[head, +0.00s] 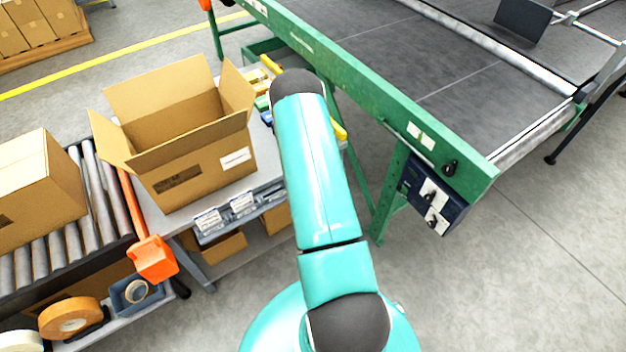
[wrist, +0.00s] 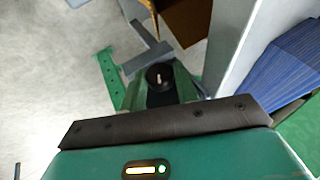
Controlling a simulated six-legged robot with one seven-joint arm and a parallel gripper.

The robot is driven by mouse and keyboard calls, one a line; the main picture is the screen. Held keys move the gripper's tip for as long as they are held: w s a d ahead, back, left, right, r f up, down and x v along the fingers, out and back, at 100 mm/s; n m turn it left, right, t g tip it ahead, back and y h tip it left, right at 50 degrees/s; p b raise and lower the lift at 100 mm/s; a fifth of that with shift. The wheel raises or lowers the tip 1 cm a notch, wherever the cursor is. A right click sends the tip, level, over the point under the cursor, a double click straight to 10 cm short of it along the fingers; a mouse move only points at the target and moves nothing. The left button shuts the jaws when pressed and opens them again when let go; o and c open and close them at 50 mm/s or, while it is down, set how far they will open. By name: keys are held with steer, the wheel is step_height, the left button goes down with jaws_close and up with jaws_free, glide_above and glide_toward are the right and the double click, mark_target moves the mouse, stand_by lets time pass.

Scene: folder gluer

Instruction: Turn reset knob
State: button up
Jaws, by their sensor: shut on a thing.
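A round black knob with a white pointer mark (wrist: 158,77) shows in the middle of the wrist view, and I take it as the reset knob. My gripper (wrist: 158,92) is at the knob, with its short green and dark fingers on both sides of it. It is shut on the knob, though the exact contact is partly hidden. The pointer runs roughly up and down in that view. In the head view my teal arm reaches away toward the green machine frame (head: 350,85), and its end and the gripped knob are hidden behind it.
A control box (head: 433,195) with a black knob and switches hangs at the machine's near end. An open carton (head: 190,140) stands on a bench at left, beside a roller conveyor (head: 60,240) with another carton. Grey floor is clear at lower right.

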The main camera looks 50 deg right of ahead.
steer(key=shift+w+n+g+y, duration=0.2)
steer(key=shift+g, duration=0.75)
steer(key=shift+w+n+g+y, duration=0.15)
steer(key=shift+n+g+y, duration=0.05)
steer(key=shift+g, duration=0.75)
steer(key=shift+d+g, duration=0.1)
steer(key=shift+g, duration=0.3)
steer(key=o, duration=1)
steer(key=shift+c, duration=0.2)
steer(key=shift+r, duration=0.15)
steer(key=v, duration=1.3)
steer(key=shift+r, duration=0.35)
